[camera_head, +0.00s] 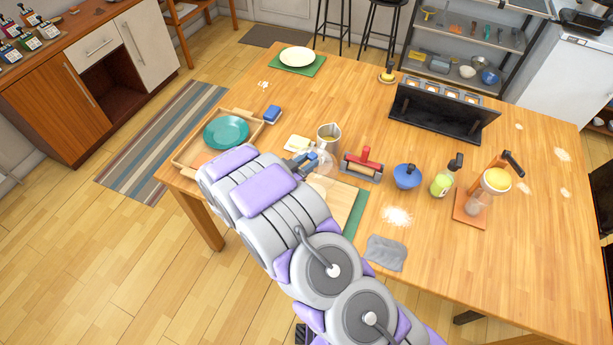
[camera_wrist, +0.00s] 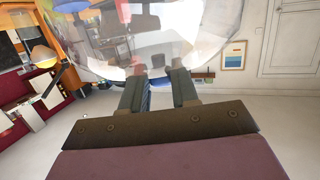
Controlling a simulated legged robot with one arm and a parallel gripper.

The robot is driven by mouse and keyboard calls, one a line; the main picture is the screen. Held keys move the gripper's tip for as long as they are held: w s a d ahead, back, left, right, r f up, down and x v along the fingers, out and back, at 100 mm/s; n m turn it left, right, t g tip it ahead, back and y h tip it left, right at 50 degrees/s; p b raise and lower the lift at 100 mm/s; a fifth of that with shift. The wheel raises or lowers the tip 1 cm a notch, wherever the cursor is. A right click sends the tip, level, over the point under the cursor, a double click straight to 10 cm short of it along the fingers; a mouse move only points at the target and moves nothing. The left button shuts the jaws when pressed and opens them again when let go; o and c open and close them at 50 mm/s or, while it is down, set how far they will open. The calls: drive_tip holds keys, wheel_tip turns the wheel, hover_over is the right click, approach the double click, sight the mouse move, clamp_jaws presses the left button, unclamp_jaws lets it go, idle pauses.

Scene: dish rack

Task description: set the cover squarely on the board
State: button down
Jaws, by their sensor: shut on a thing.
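The cover (camera_head: 322,161) is a clear, see-through dome. In the wrist view the cover (camera_wrist: 150,40) fills the top of the picture, just beyond my fingertips. My gripper (camera_head: 305,163) is shut on it, and in the wrist view both fingers of my gripper (camera_wrist: 157,88) reach up to it. The board (camera_head: 343,199) is pale wood and lies on the table, partly hidden behind my arm. The cover shows by the board's far end; its height above the table is unclear.
A wooden tray (camera_head: 184,152) with a teal plate (camera_head: 226,132) is at left. A blue bowl (camera_head: 407,177) and a grey cloth (camera_head: 386,253) lie right of the board.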

sight(312, 176)
drive_tip(key=shift+m+g+h, duration=0.3)
drive_tip(key=shift+m+h, duration=0.1)
drive_tip(key=s+f, duration=0.3)
drive_tip(key=shift+d+f, duration=0.15)
drive_tip(key=shift+d, duration=0.05)
drive_tip(key=shift+s+d, duration=0.1)
drive_tip(key=shift+d, duration=0.55)
drive_tip(key=shift+a, duration=0.55)
drive_tip(key=shift+d+f, duration=0.15)
drive_tip(key=shift+f, duration=0.85)
drive_tip(key=shift+d+f, duration=0.15)
drive_tip(key=shift+f, duration=0.85)
drive_tip(key=shift+a+f+b, duration=0.1)
drive_tip(key=shift+f+b, duration=0.2)
drive_tip(key=shift+f, duration=0.2)
drive_tip(key=shift+a+f, duration=0.1)
drive_tip(key=shift+a, duration=0.25)
